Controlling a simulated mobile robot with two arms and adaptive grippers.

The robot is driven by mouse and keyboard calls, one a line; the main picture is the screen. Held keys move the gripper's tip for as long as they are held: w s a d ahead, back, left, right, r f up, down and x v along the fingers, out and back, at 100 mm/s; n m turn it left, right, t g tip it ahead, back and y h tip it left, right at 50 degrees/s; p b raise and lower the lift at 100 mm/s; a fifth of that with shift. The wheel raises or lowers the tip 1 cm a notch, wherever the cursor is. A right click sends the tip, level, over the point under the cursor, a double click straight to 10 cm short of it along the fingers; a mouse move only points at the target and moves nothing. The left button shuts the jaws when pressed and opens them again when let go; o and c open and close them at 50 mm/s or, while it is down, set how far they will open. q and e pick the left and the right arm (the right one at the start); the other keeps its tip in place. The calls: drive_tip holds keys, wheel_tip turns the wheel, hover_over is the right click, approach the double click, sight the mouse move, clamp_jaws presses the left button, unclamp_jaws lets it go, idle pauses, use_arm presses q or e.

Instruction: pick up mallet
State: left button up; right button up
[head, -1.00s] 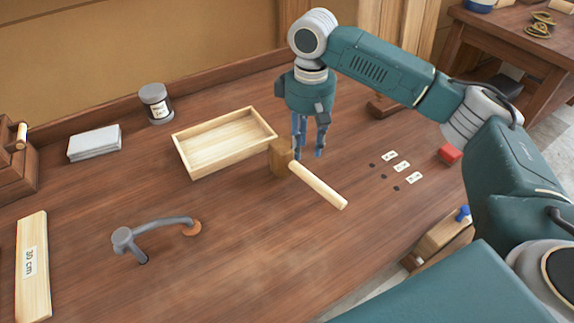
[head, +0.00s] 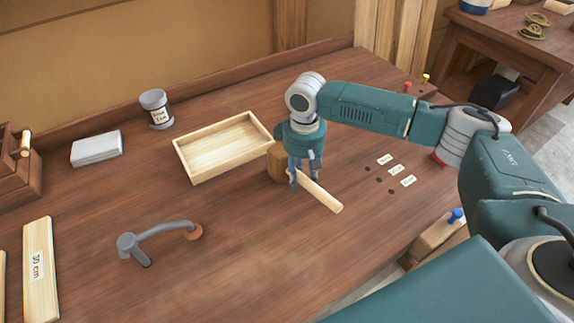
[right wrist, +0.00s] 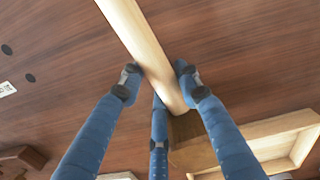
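The mallet (head: 326,198) lies on the wooden bench, with a brown block head beside the shallow tray and a pale round handle pointing to the lower right. My right gripper (head: 303,183) points down over the handle close to the head. In the right wrist view its blue fingers (right wrist: 158,74) stand on both sides of the mallet handle (right wrist: 136,36), seemingly open with small gaps; firm contact does not show. The mallet head is partly hidden behind the fingers. My left gripper is not in view.
A pale wooden tray (head: 183,160) stands just left of the mallet head. A grey curved metal tool (head: 155,235), a jar (head: 156,110), a grey block (head: 97,148) and a 30 cm board (head: 40,270) lie further left. Small label cards (head: 396,170) and holes are to the right.

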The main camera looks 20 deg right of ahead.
sight(301, 173)
clamp_jaws()
drive_tip(key=shift+r, duration=0.1)
drive_tip(key=shift+w+r, duration=0.1)
drive_tip(key=shift+r, duration=0.05)
drive_tip(key=shift+r, duration=0.25)
wheel_tip(301, 173, up, 19)
drive_tip(key=b, duration=0.3)
drive_tip(key=shift+r, duration=0.1)
